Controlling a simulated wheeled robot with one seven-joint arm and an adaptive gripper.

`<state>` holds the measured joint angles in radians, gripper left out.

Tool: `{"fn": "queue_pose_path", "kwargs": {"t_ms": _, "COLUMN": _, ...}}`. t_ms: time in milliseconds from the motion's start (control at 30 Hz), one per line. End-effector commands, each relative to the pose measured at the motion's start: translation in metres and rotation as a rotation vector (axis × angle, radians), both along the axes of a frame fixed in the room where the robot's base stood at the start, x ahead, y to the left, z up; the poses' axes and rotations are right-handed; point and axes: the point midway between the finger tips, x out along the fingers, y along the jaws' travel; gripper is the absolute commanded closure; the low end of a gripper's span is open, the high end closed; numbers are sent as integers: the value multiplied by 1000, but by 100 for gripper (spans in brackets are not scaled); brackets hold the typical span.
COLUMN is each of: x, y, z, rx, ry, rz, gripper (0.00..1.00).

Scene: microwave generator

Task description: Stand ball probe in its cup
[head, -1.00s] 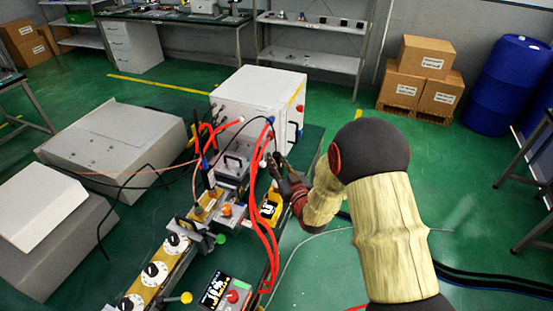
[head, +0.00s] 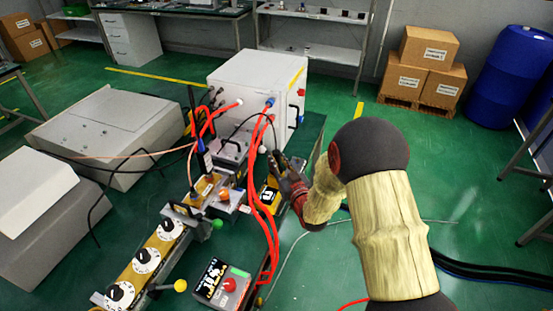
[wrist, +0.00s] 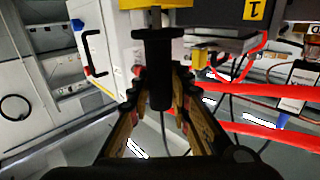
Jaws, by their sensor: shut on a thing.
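My gripper (wrist: 160,92) is shut on a dark cylindrical handle with a flange, which I take to be the ball probe (wrist: 159,65). The handle stands lengthwise between the fingers in the wrist view, and a thin rod shows beyond the flange. Its ball end cannot be made out. In the head view my gripper (head: 281,164) is beside the right side of the bench, just above a yellow-and-black unit (head: 268,197). The fingers hide most of the probe there. I cannot pick out the cup for certain in either view.
A white cabinet (head: 245,95) stands behind the gripper. Red cables (head: 262,215) hang just left of it, and they cross the wrist view's right side (wrist: 240,88). A dial rail (head: 146,262) and a red-button box (head: 222,284) lie nearer.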

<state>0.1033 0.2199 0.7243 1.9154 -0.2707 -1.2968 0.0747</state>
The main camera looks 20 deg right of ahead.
Motion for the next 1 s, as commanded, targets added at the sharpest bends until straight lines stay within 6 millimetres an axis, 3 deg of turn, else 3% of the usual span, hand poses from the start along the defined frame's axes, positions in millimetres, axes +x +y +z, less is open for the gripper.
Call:
{"fn": "queue_pose_path", "kwargs": {"t_ms": 433, "x": 0, "y": 0, "z": -7, "rx": 0, "ry": -2, "rz": 0, "gripper": 100}}
{"fn": "queue_pose_path", "kwargs": {"t_ms": 467, "x": 0, "y": 0, "z": -7, "rx": 0, "ry": -2, "rz": 0, "gripper": 80}}
{"fn": "queue_pose_path", "kwargs": {"t_ms": 833, "x": 0, "y": 0, "z": -7, "rx": 0, "ry": -1, "rz": 0, "gripper": 59}}
{"fn": "queue_pose_path", "kwargs": {"t_ms": 1000, "x": 0, "y": 0, "z": -8, "rx": 0, "ry": -1, "rz": 0, "gripper": 59}}
